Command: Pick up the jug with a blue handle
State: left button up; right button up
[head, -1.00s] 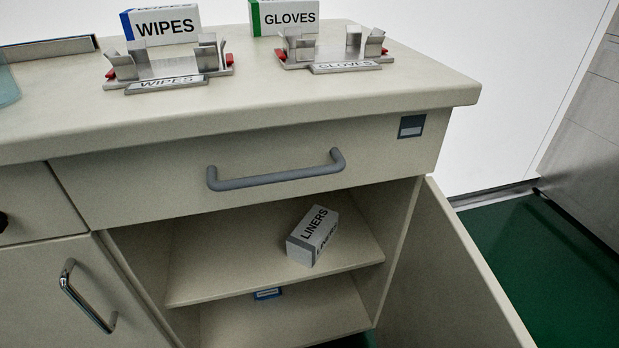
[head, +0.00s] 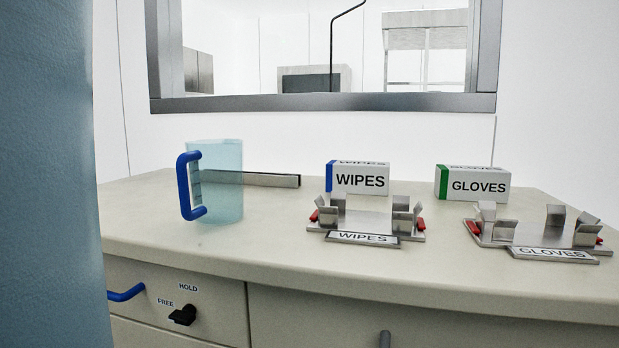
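The jug (head: 222,190) is a translucent pale-blue vessel standing upright on the countertop, left of the middle in the head view. Its blue handle (head: 184,186) is on its left side, turned towards the left. Neither of my grippers is in view, so I cannot see whether they are open or shut. Nothing touches the jug from the front.
A metal strip (head: 262,180) runs behind the jug. To the right are the wipes box (head: 358,179), the gloves box (head: 474,185) and two metal holders, for wipes (head: 362,225) and gloves (head: 530,234). A blue surface (head: 48,180) blocks the far left.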

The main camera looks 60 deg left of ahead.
aim_at(215, 170)
jog(key=j+u, duration=0.1)
jog(key=u, duration=0.4)
jog(key=k+j+u, duration=0.1)
jog(key=u, duration=0.4)
jog(key=j+u, duration=0.15)
jog(key=u, duration=0.35)
jog(key=j+u, duration=0.15)
jog(key=u, duration=0.35)
jog(key=j+z, duration=0.15)
jog(key=j, duration=0.35)
